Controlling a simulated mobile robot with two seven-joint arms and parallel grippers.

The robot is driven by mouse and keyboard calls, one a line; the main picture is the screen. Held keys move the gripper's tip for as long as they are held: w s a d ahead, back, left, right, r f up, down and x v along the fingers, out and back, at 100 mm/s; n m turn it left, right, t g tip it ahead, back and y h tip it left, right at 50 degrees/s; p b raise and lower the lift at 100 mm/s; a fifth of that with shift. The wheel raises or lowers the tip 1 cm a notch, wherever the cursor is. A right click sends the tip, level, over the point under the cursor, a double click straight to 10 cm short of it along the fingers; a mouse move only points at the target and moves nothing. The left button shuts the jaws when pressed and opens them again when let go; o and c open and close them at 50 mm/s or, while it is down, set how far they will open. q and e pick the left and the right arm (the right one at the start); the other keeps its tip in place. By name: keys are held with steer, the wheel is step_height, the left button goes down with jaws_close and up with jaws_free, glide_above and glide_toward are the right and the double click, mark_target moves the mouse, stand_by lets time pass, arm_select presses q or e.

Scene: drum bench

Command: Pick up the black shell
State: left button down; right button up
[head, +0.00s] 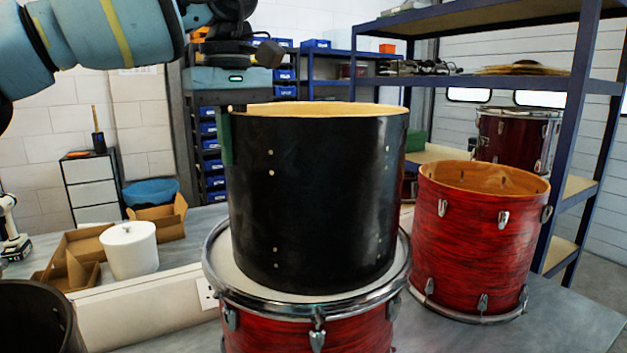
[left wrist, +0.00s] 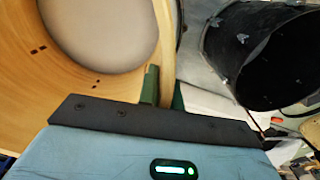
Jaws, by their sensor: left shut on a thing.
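The black shell (head: 315,200) is an upright, open cylinder with a pale wood rim and inside. In the head view it is over the white head of a red drum with a chrome hoop (head: 222,290); I cannot tell whether it touches the head. My left gripper (head: 228,136) comes from above and is shut on the shell's left rim. In the left wrist view, the green fingers of the left gripper (left wrist: 164,90) pinch the shell's wall (left wrist: 166,50) from both sides, with the white head visible through the shell. My right gripper is not in view.
A second red shell (head: 475,240) stands on the bench close on the right. Another dark shell (head: 38,315) is at the bottom left. A white pot (head: 130,250) and cardboard boxes (head: 80,250) are to the left. Shelving (head: 575,110) stands behind on the right.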

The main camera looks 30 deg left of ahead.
arm_select(q)
steer(key=shift+r, duration=0.2)
